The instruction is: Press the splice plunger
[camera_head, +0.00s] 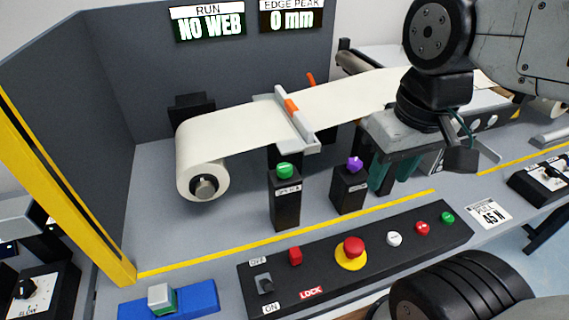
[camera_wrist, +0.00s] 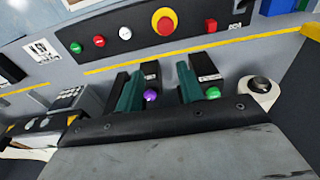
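Two black posts stand on the grey deck, and their labels are too small to read surely. The left post (camera_head: 285,203) has a green knob (camera_head: 285,170); the right post (camera_head: 348,193) has a purple knob (camera_head: 355,163). I cannot tell which is the splice plunger. My gripper (camera_head: 391,172) has green fingers, spread apart and empty, right of the purple-knobbed post. In the wrist view, the purple knob (camera_wrist: 151,95) appears between the fingers of my gripper (camera_wrist: 160,88). The green knob (camera_wrist: 213,92) appears just beside the right finger. No contact with either knob is visible.
A white web (camera_head: 245,122) runs from a roll (camera_head: 202,172) under a splice bar (camera_head: 290,115) behind the posts. A black control panel (camera_head: 330,275) with a red stop button (camera_head: 353,247) lies in front. The display (camera_head: 209,22) reads NO WEB.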

